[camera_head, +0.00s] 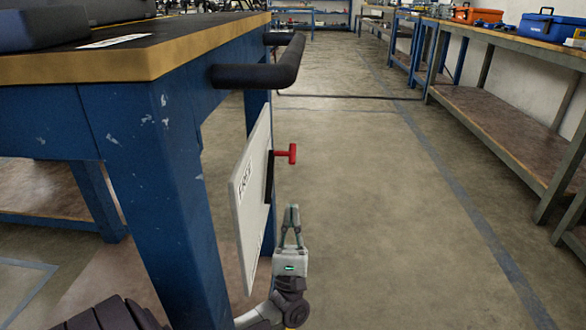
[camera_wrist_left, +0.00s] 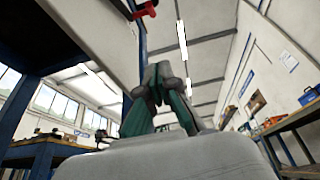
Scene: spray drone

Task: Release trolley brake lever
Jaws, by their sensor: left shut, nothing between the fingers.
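The red brake lever (camera_head: 287,154) is a small T-shaped handle sticking out to the right from a dark slot in a light panel (camera_head: 250,195) on the side of the blue trolley (camera_head: 170,190). In the left wrist view the red lever (camera_wrist_left: 145,10) shows at the top, partly cut off. My left gripper (camera_head: 291,208) is below the lever and close to it, pointing up, shut and empty, not touching it. The left wrist view shows its fingers (camera_wrist_left: 163,72) together. My right gripper is not in view.
The trolley's dark push handle (camera_head: 262,75) juts out above the lever. A long workbench (camera_head: 500,50) with an orange toolbox (camera_head: 477,15) and a blue toolbox (camera_head: 548,27) runs along the right wall. The floor aisle (camera_head: 370,200) between is clear.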

